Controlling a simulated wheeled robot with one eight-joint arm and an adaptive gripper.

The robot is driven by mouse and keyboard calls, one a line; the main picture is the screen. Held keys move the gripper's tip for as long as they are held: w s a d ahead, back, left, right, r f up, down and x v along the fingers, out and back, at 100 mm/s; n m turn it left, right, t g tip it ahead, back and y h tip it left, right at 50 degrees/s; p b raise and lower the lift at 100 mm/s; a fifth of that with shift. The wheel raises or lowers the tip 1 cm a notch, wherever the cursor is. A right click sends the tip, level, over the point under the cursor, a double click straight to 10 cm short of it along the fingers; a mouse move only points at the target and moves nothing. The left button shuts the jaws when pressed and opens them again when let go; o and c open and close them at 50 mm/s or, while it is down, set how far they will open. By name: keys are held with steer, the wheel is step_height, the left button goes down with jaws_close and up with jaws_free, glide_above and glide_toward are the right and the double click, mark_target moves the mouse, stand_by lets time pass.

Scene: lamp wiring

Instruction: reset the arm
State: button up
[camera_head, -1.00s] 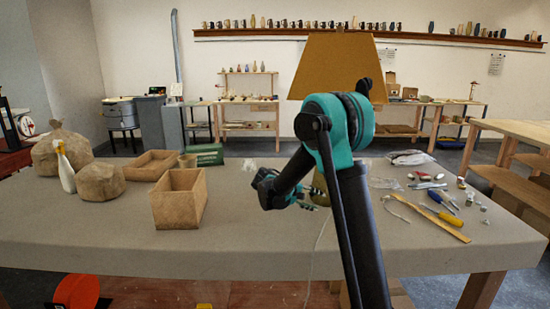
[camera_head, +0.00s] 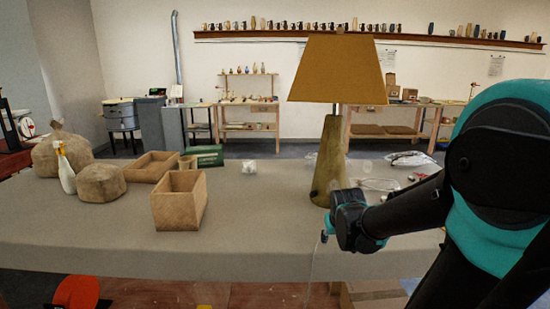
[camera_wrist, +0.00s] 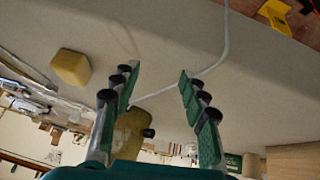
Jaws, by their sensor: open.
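My gripper (camera_head: 326,236) is at the front of the table, just in front of the lamp base in the head view. In the wrist view its two fingers (camera_wrist: 158,80) are spread apart with nothing clamped between them. The lamp (camera_head: 333,150) stands upright with a tan shade and tapered olive base; my gripper covers part of the base's lower right edge. The lamp base (camera_wrist: 130,132) also shows beyond the fingers in the wrist view. A pale cord (camera_wrist: 224,40) runs over the table behind the fingers and hangs down the table front in the head view (camera_head: 312,265).
An open woven box (camera_head: 179,203), a shallow tray (camera_head: 150,165), sacks and a spray bottle (camera_head: 66,172) occupy the table's left side. My arm hides most of the right side. The front left tabletop (camera_head: 80,232) is clear. A yellow block (camera_wrist: 70,67) lies in the wrist view.

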steer(key=s+f+g, duration=0.1)
steer(key=s+f, duration=0.2)
steer(key=s, duration=0.4)
steer(key=s+f+g, duration=0.1)
steer(key=s+f, duration=0.3)
steer(key=s, duration=0.3)
steer(key=shift+s+a+f+m+y, duration=0.2)
steer(key=shift+s+a+m+y, duration=0.05)
steer(key=shift+s+m+y, duration=0.15)
